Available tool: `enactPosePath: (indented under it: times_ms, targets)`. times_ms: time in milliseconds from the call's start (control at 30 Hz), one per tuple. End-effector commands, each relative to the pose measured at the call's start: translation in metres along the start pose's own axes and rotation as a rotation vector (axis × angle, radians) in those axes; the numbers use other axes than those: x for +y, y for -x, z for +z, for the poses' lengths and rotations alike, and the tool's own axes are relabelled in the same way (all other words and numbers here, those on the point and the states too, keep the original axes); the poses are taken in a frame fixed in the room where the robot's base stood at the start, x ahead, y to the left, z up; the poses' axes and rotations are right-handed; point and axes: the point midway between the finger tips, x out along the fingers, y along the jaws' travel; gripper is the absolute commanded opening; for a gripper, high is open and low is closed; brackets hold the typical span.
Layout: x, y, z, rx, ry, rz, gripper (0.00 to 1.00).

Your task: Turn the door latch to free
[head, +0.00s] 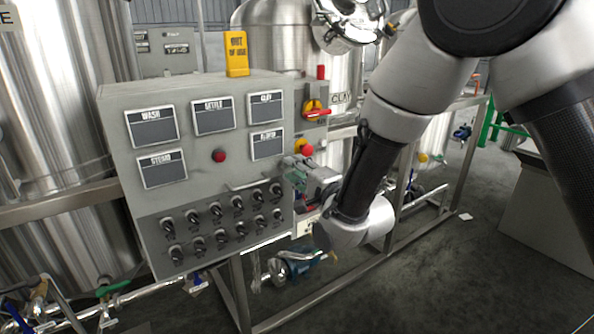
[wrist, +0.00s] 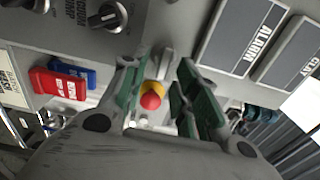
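The grey control cabinet (head: 205,220) stands at left centre in the head view. A small grey lever (wrist: 165,62), which looks like the door latch, shows between my fingertips in the wrist view. In the head view a small grey fitting (head: 290,161) shows at the cabinet's right edge, partly hidden by my gripper. My gripper (head: 299,180) is close to that edge. In the wrist view my gripper (wrist: 160,72) is open, with a green-padded finger on either side of the lever. I cannot tell whether either finger touches it.
A red stop button on yellow (head: 305,149) and a red-and-yellow rotary switch (head: 316,109) are beside the cabinet. Several black knobs (head: 215,211) line the panel.

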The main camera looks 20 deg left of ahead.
Motion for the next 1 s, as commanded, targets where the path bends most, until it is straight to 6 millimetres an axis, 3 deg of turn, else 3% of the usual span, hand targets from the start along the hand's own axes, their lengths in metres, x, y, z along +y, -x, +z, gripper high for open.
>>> enactPosePath:
  times_ms: [500, 933, 1000]
  targets:
    - [0.001, 0.071, 0.000, 0.000, 0.000, 0.002, 0.30]
    - [0.002, 0.074, 0.000, 0.000, 0.040, 0.006, 0.30]
    - [0.020, 0.075, 0.000, -0.007, 0.128, 0.081, 0.30]
